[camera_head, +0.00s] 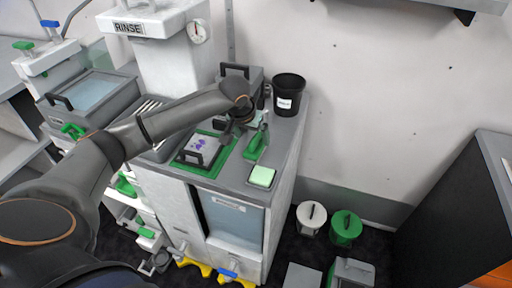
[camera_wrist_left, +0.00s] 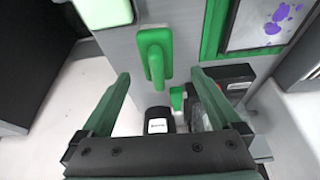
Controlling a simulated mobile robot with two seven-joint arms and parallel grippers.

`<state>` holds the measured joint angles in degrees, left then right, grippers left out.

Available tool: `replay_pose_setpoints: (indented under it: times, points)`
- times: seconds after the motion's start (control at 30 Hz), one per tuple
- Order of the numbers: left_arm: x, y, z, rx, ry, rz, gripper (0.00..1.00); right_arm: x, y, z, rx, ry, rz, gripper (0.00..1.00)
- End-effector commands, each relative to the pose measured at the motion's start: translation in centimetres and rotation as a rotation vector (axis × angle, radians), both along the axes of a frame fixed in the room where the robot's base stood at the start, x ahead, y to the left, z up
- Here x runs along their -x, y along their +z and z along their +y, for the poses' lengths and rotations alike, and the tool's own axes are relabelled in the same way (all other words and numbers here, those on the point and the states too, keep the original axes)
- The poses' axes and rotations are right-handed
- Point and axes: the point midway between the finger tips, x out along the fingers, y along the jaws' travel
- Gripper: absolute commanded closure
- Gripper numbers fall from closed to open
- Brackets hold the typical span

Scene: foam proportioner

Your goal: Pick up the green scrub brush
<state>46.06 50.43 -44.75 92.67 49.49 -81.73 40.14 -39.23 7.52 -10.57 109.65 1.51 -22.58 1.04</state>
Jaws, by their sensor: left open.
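The green scrub brush (camera_head: 256,147) lies on the grey counter top, right of the green-framed tray. It also shows in the left wrist view (camera_wrist_left: 154,57) as a green base with a raised green handle, upper middle. My left gripper (camera_head: 245,129) is above the counter beside the brush. In the left wrist view its two green fingers (camera_wrist_left: 160,76) are spread wide and empty, with the brush beyond and between their tips. The brush appears apart from both fingers. My right gripper is in neither view.
A pale green sponge block (camera_head: 262,176) sits near the counter's front right corner. A black bucket (camera_head: 289,95) stands at the back. A tray with purple stains (camera_head: 199,150) lies left of the brush. A small green item (camera_wrist_left: 177,98) stands close to the bucket.

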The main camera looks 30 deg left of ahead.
Motion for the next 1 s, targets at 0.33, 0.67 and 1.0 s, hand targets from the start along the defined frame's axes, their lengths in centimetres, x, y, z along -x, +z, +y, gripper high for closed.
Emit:
replay_pose_setpoints:
  times: [0.33,0.67,1.0]
  points:
    - [-1.4,-3.3,0.0,0.0,-0.001,0.001,0.03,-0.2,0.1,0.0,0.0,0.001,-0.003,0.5]
    - [-2.5,-5.9,0.1,-0.002,-0.004,-0.003,0.03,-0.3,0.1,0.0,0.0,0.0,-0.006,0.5]
    - [-2.5,-5.8,0.1,-0.002,-0.003,-0.003,0.23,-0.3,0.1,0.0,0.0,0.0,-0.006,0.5]
